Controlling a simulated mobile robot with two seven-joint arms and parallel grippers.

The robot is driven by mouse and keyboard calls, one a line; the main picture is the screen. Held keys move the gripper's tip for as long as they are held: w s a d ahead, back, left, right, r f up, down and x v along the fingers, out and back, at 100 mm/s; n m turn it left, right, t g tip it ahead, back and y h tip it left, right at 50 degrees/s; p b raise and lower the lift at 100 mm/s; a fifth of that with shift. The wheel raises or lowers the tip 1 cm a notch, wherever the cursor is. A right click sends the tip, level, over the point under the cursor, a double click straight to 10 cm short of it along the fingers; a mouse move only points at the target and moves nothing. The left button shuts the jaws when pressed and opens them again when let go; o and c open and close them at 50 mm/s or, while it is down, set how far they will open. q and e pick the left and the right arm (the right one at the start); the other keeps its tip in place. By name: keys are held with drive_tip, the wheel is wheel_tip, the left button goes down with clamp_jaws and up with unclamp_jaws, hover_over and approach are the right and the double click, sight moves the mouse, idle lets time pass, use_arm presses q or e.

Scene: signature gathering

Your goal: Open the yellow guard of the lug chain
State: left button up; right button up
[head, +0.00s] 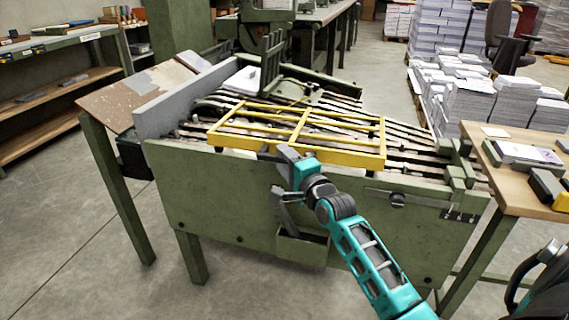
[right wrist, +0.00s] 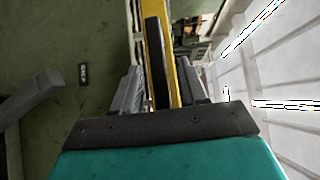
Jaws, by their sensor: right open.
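The yellow guard (head: 345,155) is an open frame of bars lying flat over the dark slats of the lug chain (head: 412,152), on top of the green machine. My right gripper (head: 270,153) is at the guard's front bar, left of its middle. In the right wrist view the yellow bar (right wrist: 182,82), with a dark strip along it, runs between the two grey fingers of the right gripper (right wrist: 160,88). The fingers stand apart, one on each side of the bar. I cannot tell whether either touches it. My left gripper is not in view.
A wooden table (head: 520,185) with papers and a yellow-black object stands on the right. A green tray (head: 301,247) hangs on the machine's front panel. Paper stacks (head: 466,100) stand at the back right. Bare floor (head: 60,225) lies at the left.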

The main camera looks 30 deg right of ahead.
drive_tip(key=shift+w, duration=0.35)
clamp_jaws()
idle(0.5)
